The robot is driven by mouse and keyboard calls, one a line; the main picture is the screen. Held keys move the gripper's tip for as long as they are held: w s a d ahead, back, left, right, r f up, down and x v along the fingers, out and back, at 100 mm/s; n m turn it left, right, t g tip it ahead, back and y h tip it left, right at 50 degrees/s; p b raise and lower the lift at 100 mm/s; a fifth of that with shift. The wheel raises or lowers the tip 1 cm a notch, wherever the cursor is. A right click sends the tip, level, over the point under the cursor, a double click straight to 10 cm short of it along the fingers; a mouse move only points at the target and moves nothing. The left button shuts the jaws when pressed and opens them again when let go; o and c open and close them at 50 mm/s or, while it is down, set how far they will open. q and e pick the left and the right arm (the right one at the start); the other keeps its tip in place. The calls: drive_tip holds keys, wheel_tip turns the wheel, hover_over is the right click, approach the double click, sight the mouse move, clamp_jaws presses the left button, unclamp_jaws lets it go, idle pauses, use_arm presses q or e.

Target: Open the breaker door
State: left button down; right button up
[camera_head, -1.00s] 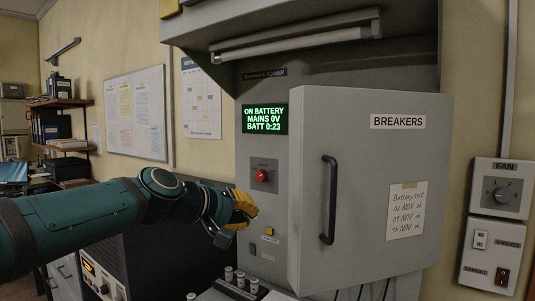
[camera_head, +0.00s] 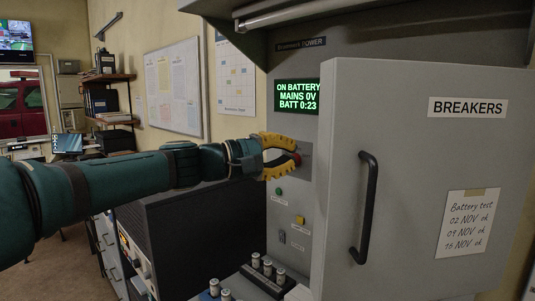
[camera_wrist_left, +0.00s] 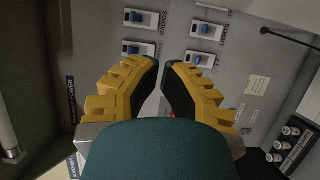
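The grey breaker door (camera_head: 410,140) stands at the right of the head view, labelled BREAKERS, with a black vertical handle (camera_head: 365,207) near its left edge. The door stands out from the panel behind it; I cannot tell how far it is ajar. My left gripper (camera_head: 298,157) is left of the door, its yellow fingers slightly parted and in line with a red button (camera_head: 298,159) on the panel. Contact with the button cannot be told. The wrist view shows the fingers (camera_wrist_left: 160,64) with a narrow gap and nothing gripped. My right gripper is out of view.
The wrist view shows blue switches (camera_wrist_left: 134,49) on a grey panel. Below my gripper are a green button (camera_head: 279,191), a yellow button (camera_head: 300,219) and several cylinders (camera_head: 267,266) on a ledge. A lit display (camera_head: 298,96) is above. A dark cabinet (camera_head: 190,240) stands below my arm.

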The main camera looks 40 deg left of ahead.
use_arm(q)
drive_tip(key=shift+d, duration=2.15)
drive_tip(key=shift+s, duration=0.1)
